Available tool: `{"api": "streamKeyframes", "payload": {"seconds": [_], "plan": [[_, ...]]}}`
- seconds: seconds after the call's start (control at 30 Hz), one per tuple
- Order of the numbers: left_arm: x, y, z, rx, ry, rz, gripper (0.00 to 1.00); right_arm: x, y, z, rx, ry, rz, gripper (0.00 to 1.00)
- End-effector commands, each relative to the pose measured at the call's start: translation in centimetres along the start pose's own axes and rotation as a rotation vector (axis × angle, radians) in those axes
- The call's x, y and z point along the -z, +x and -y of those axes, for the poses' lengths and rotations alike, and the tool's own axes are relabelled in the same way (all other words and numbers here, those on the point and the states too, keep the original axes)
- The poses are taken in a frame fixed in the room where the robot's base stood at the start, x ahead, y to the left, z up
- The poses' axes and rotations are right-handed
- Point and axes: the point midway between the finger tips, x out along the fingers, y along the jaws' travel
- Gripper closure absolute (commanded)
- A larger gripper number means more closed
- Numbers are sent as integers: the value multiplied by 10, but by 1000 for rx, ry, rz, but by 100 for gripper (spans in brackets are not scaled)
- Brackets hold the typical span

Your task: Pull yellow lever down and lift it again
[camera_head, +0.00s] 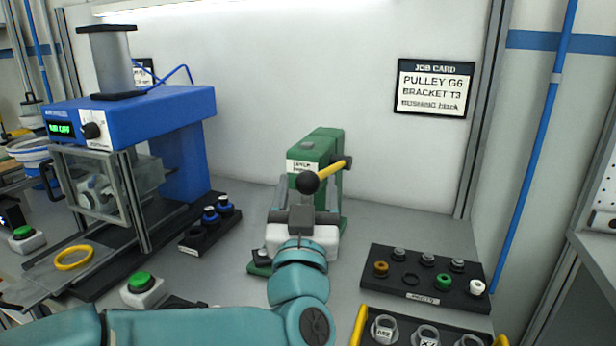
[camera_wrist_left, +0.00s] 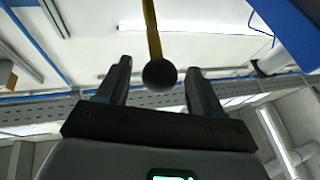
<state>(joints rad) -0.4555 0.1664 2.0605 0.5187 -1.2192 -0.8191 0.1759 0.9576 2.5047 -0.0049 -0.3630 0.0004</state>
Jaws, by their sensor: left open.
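The yellow lever (camera_head: 328,171) sticks out from a green press (camera_head: 322,150) in the middle of the bench and ends in a black ball knob (camera_head: 307,182). My left gripper (camera_head: 302,203) is open in front of the press, just below the knob in the head view. In the left wrist view the knob (camera_wrist_left: 160,74) shows between the two open fingers, with a gap on each side; the yellow rod (camera_wrist_left: 151,30) runs upward from it. I cannot tell how deep the knob sits between the fingers. My gripper and arm hide the lower front of the press. My right gripper is not in view.
A blue press (camera_head: 130,115) stands at the left, with a green button (camera_head: 141,281) in front. A black parts tray (camera_head: 425,279) lies at the right, near a yellow-handled tray (camera_head: 362,325). A job card (camera_head: 433,88) hangs on the back wall.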

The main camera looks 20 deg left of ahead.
Motion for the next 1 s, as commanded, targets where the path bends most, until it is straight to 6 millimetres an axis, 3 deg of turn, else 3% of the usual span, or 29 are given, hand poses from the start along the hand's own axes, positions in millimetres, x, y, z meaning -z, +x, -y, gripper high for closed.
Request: {"api": "streamKeyframes", "payload": {"seconds": [0.17,0.47,0.67,0.7,1.0], "plan": [[0,17,0,0,0,0,34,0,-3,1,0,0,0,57],[0,19,0,-1,-1,0,34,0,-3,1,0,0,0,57],[0,19,0,-1,-1,0,95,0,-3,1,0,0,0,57],[0,19,0,-1,-1,0,100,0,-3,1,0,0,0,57],[11,25,-1,-3,6,24,100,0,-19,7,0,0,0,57]]}}
